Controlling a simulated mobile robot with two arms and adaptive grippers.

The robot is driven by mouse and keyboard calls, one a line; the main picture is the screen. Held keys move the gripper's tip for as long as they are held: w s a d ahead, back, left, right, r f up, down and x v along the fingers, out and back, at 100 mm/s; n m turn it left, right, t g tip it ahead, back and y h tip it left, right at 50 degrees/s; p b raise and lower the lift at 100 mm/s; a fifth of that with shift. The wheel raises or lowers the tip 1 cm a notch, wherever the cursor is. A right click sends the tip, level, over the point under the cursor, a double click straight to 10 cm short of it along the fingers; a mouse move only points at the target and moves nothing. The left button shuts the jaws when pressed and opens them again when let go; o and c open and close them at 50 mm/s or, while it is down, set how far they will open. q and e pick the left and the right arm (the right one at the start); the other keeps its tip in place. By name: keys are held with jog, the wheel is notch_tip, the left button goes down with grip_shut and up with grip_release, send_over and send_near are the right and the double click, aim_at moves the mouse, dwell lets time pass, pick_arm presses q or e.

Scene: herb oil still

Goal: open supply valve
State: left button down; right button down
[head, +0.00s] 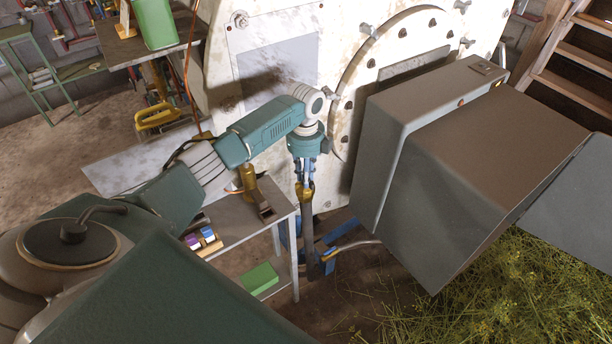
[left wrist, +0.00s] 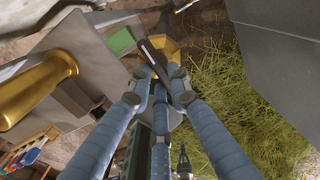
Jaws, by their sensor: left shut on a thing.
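The supply valve (head: 305,192) shows as a small yellow body on top of an upright dark pipe, in front of the large pale vessel. My left gripper (head: 307,174) points down onto it from above. In the left wrist view my blue fingers (left wrist: 161,80) are shut on a dark bar, the valve's handle (left wrist: 151,56), which lies slantwise between the fingertips. The yellow valve body (left wrist: 170,50) shows just beyond it. My fingers hide part of the handle, and the head view is too small to show its angle. My right gripper is not in view.
A grey side table (head: 233,229) with a brass cylinder (head: 247,180) stands just left of the valve. A green box (head: 260,280) lies on its lower shelf. A big grey cabinet (head: 470,165) stands close on the right, above cut herbs (head: 500,305). The pale vessel (head: 345,30) rises behind.

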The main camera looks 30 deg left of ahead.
pick_arm(q)
jog(key=shift+r+m, duration=0.1)
jog(key=shift+m, duration=0.4)
jog(key=c, duration=1.6)
grip_release()
notch_tip(320, 180, up, 12)
